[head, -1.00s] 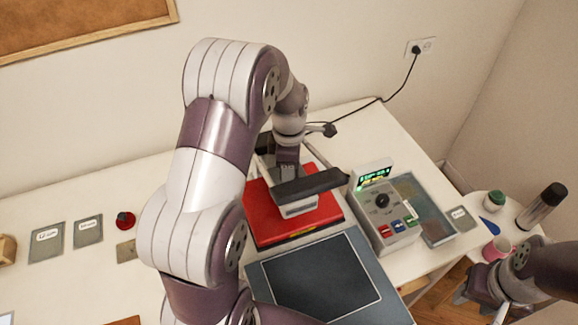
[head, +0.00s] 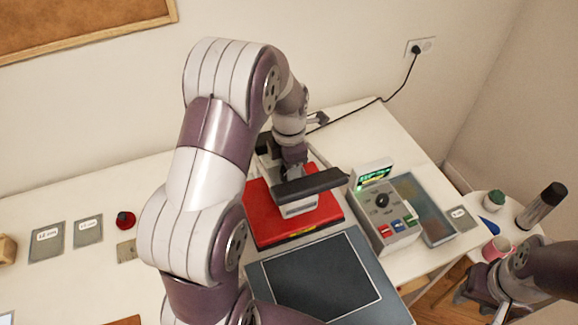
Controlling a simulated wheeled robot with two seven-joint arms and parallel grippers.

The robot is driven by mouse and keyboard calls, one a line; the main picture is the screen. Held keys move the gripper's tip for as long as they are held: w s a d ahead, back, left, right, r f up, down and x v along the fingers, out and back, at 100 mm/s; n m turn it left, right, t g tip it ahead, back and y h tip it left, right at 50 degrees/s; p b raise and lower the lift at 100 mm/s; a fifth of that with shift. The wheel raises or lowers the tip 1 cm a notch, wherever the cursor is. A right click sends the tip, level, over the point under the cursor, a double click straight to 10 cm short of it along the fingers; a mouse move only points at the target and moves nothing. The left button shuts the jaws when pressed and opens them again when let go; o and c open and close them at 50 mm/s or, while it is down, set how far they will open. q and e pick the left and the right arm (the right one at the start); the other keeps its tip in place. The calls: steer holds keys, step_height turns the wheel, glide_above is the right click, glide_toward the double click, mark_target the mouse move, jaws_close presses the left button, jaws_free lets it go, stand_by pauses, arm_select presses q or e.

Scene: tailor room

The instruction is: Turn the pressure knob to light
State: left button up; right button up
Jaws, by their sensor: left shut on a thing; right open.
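The heat press has a red upper plate (head: 265,222), a black front handle bar (head: 312,186) and a dark lower plate (head: 320,275). My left gripper (head: 292,168) points down onto the top of the press, behind the handle bar. It is shut on a small dark part there, which looks like the pressure knob; the fingers and wrist mostly hide it, and its setting cannot be read. My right gripper (head: 475,292) is open and empty at the lower right, away from the press, partly hidden by its own arm.
A control box (head: 385,222) with a green display, black dial and coloured buttons stands right of the press, beside a grey tray (head: 424,210). A round side table (head: 470,204) holds a pink mug (head: 497,249) and a bottle (head: 541,206). Labelled cards (head: 47,242) lie at left.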

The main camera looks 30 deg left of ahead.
arm_select(q)
steer(key=shift+s+f, duration=0.2)
steer(key=o, duration=1.1)
steer(key=shift+c, duration=0.2)
steer(key=shift+w+r, duration=0.1)
steer(key=shift+w, duration=0.05)
steer(key=shift+r, duration=0.1)
step_height(320, 180, up, 5)
steer(key=shift+w+f+b, duration=0.1)
steer(key=shift+f+b, duration=0.1)
steer(key=shift+b, duration=0.85)
step_height(320, 180, up, 8)
steer(key=p, duration=0.6)
steer(key=shift+f, duration=0.1)
